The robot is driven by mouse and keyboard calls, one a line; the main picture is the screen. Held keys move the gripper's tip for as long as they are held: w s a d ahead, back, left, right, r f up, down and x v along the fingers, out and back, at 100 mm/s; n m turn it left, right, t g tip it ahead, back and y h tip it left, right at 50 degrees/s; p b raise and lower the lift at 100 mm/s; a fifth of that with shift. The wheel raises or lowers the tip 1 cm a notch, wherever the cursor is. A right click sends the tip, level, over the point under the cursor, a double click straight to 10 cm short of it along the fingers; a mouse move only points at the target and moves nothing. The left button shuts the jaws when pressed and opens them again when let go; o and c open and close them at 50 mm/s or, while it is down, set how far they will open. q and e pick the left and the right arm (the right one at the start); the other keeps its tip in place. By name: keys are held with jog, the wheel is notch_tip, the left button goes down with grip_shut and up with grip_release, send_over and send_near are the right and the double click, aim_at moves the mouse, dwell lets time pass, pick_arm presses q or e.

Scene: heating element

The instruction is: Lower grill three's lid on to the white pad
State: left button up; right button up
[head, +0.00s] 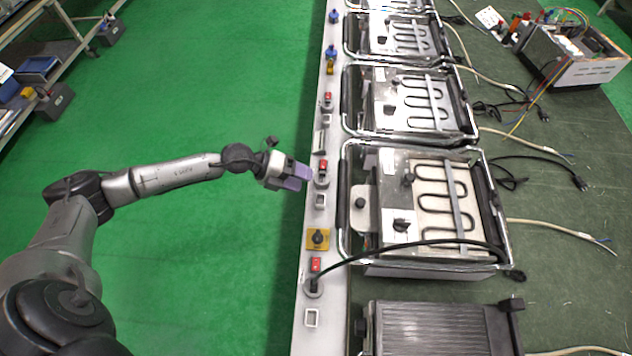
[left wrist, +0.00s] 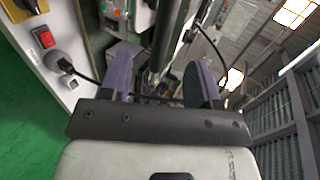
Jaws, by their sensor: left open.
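A row of grills runs along the bench in the head view; I cannot tell by marking which is grill three. The grill nearest my left gripper (head: 290,178) shows a looped heating element (head: 447,205), a chrome tube frame and a dark handle bar (head: 343,205) along its left side. My left gripper is open, with purple fingers, over the white rail, left of that bar and apart from it. In the left wrist view the gripper (left wrist: 162,85) has a dark bar (left wrist: 168,38) showing between its fingers, not gripped. I cannot clearly make out the white pad. My right gripper is out of view.
The white rail (head: 308,335) carries red switches (head: 316,265), sockets and a yellow rotary switch (head: 318,239). A black cable (head: 400,245) arches over the near grill. A ribbed grill plate (head: 440,330) lies at the bottom. The green floor (head: 200,80) to the left is clear.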

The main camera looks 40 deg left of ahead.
pick_arm(q)
jog(key=shift+v, duration=1.25)
